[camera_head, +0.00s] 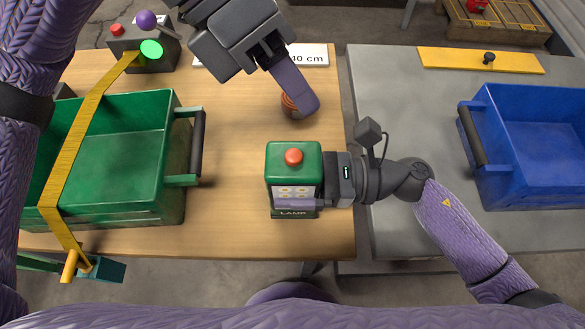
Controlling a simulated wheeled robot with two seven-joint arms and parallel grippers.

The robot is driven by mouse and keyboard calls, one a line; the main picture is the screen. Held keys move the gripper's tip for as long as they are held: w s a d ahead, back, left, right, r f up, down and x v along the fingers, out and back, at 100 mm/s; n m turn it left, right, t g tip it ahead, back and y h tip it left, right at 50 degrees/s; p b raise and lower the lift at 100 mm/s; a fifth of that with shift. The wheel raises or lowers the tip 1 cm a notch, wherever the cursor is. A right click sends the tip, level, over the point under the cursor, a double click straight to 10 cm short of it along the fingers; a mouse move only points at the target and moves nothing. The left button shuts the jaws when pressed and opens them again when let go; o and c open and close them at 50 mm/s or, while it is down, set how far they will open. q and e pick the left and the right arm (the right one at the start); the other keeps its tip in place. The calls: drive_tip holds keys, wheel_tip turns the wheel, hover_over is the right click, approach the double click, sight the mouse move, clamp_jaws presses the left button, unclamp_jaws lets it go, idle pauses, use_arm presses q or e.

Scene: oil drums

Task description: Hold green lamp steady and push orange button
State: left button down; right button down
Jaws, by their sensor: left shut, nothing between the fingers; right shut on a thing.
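The green lamp (309,163) stands upright on the wooden table near its right edge. The orange button (293,156) is on top of the lamp. My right gripper (300,202) comes in from the right and is shut on the lamp, with a finger across its front above the LAMP label. My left gripper (305,103) is shut and empty, above and behind the lamp, with its fingers pointing down to the right. It is apart from the button. A small round brown object (288,106) is partly hidden behind the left fingers.
A green crate (180,208) with a yellow strap (74,155) across it stands at the left. A grey box (155,62) with coloured knobs is at the back left. A blue crate (525,95) and a yellow plate (450,58) are on the grey table at right.

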sight(286, 154)
use_arm(q)
drive_tip(key=f, duration=0.2)
drive_tip(key=f+n+h, duration=0.1)
drive_tip(key=f, duration=0.2)
drive_tip(key=a+f+h, duration=0.1)
drive_tip(key=f, duration=0.2)
drive_tip(key=shift+w+f, duration=0.25)
drive_tip(key=shift+w, duration=0.05)
idle(1.6)
drive_tip(key=shift+f, duration=0.4)
drive_tip(key=shift+r, duration=0.55)
